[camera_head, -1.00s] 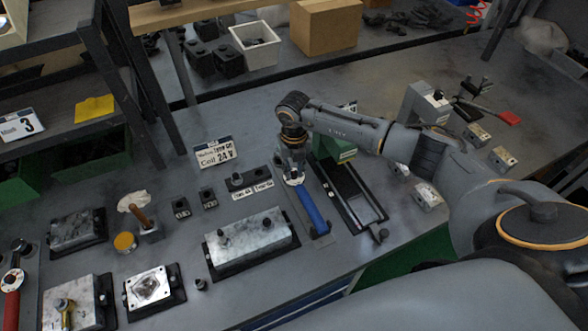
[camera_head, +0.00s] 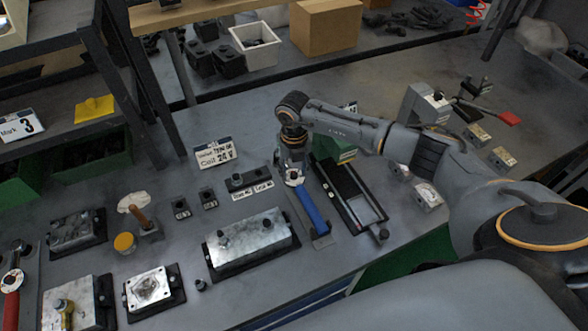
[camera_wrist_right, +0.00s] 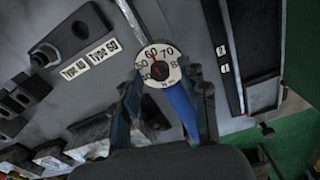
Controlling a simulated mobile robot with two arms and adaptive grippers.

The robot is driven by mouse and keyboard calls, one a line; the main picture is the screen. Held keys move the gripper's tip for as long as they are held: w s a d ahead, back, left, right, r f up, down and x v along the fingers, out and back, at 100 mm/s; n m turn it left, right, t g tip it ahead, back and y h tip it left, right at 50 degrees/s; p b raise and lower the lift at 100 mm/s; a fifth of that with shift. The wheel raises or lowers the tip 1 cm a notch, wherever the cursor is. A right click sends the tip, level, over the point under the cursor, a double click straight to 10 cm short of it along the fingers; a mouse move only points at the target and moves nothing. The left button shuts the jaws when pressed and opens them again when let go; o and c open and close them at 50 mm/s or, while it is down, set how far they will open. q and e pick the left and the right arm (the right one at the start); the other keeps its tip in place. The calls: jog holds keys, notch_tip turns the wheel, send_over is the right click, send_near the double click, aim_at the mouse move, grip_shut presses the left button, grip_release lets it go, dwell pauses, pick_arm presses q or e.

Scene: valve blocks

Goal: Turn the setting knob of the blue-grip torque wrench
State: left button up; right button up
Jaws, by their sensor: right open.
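The torque wrench with a blue grip (camera_head: 313,212) lies on the bench, in the middle of the head view. Its round white dial (camera_wrist_right: 160,66), with numbers and a dark and red pointer in the middle, shows in the right wrist view. The blue grip (camera_wrist_right: 184,110) runs down from the dial there. My right gripper (camera_head: 294,178) is over the dial end of the wrench. In the right wrist view its two fingers (camera_wrist_right: 163,82) stand apart, one on each side of the dial. I cannot tell if they touch it. My left gripper is not in view.
A black rail tray (camera_head: 355,200) lies close to the right of the wrench. A metal valve block (camera_head: 250,240) sits to its left. Type labels (camera_head: 253,190) and a coil sign (camera_head: 215,153) stand behind. A red-grip wrench (camera_head: 12,290) is at far left.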

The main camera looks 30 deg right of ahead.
aim_at(294, 174)
notch_tip(294, 174, up, 12)
dwell(0.4)
jog(key=shift+s+f, duration=0.1)
jog(key=shift+f, duration=0.05)
dwell(0.3)
